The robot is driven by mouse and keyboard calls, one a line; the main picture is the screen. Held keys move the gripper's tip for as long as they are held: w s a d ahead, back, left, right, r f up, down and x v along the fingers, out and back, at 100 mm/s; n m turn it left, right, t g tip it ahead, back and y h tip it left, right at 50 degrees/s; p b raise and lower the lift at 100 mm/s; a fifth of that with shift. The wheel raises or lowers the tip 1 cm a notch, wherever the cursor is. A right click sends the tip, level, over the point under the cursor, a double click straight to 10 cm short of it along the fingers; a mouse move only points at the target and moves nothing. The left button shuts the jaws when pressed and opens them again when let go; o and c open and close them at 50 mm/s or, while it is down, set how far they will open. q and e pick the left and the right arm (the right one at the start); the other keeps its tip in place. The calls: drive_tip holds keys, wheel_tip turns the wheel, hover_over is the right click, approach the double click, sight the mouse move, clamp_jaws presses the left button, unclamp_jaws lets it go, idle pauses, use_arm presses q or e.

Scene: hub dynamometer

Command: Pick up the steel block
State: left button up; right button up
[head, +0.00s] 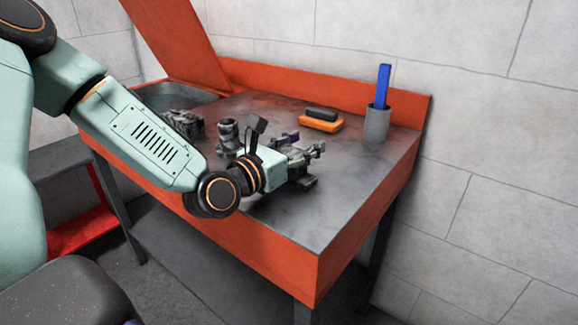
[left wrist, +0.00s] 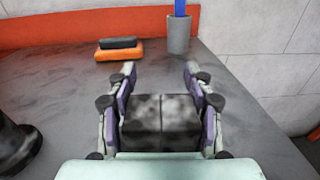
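The steel block (left wrist: 161,118) is a dark, mottled grey block with a line down its middle. In the left wrist view it lies between the two fingers of my left gripper (left wrist: 160,74). The fingers are spread, one along each side of it; I cannot tell whether they touch it. In the head view my left gripper (head: 303,158) is low over the right half of the bench top, and it and the wrist hide most of the block. My right gripper is in neither view.
The orange-edged bench (head: 345,200) has an orange-and-black brush-like object (head: 320,120) and a grey cup (head: 376,124) holding a blue stick (head: 383,85) at the back. A dark cylindrical part (head: 228,133) and a dark metal part (head: 184,124) stand left of the gripper. The front right top is clear.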

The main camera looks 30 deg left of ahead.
use_arm(q)
clamp_jaws()
idle(0.8)
